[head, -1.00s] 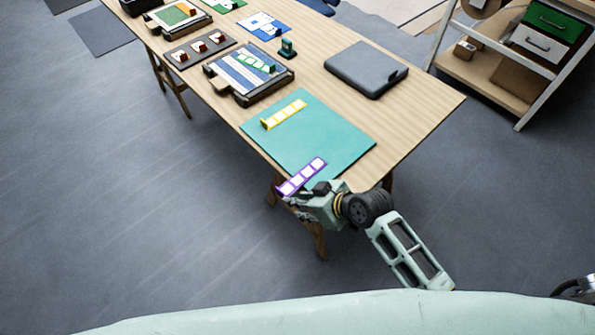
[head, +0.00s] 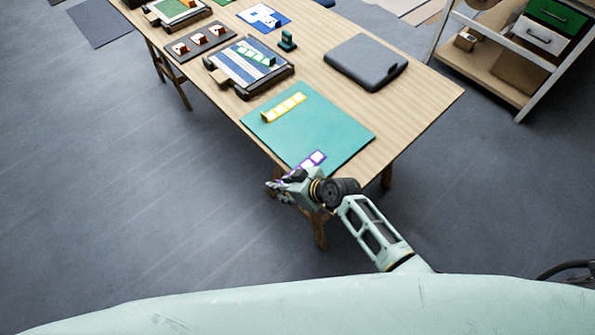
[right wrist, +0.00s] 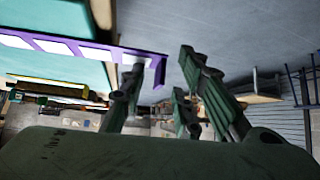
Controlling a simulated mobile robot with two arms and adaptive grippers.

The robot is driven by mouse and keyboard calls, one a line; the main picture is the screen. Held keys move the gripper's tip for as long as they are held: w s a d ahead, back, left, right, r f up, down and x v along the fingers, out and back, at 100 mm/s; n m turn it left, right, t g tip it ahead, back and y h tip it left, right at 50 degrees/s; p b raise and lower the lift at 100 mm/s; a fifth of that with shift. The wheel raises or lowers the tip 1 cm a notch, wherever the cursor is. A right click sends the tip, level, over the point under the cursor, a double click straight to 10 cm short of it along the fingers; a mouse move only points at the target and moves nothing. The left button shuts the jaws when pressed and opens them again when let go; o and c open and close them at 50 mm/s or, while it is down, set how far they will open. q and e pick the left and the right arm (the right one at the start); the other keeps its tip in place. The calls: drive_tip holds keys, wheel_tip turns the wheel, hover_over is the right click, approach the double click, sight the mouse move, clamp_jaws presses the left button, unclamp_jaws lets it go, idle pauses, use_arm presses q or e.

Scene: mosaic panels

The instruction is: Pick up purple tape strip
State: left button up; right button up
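The purple tape strip (head: 314,160), with white squares, lies at the near corner of the teal mat (head: 340,142) in the head view. My right gripper covers its near end there. In the right wrist view the purple strip (right wrist: 88,48) runs in from the upper left, and its end shows between the spread fingers, by the left one. My right gripper (head: 277,190) is at the table's near edge; its fingers (right wrist: 158,85) are apart in the wrist view. I cannot tell whether a finger touches the strip. My left gripper is not in view.
A yellow strip (head: 283,108) lies farther back on the mat. A grey case (head: 366,62) sits at the table's right, and a framed tray (head: 250,88) with a green strip (head: 257,54) to the left. A shelf unit (head: 495,85) stands at upper right.

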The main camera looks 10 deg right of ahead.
drive_tip(key=shift+f, duration=0.1)
drive_tip(key=shift+c, duration=0.5)
clamp_jaws()
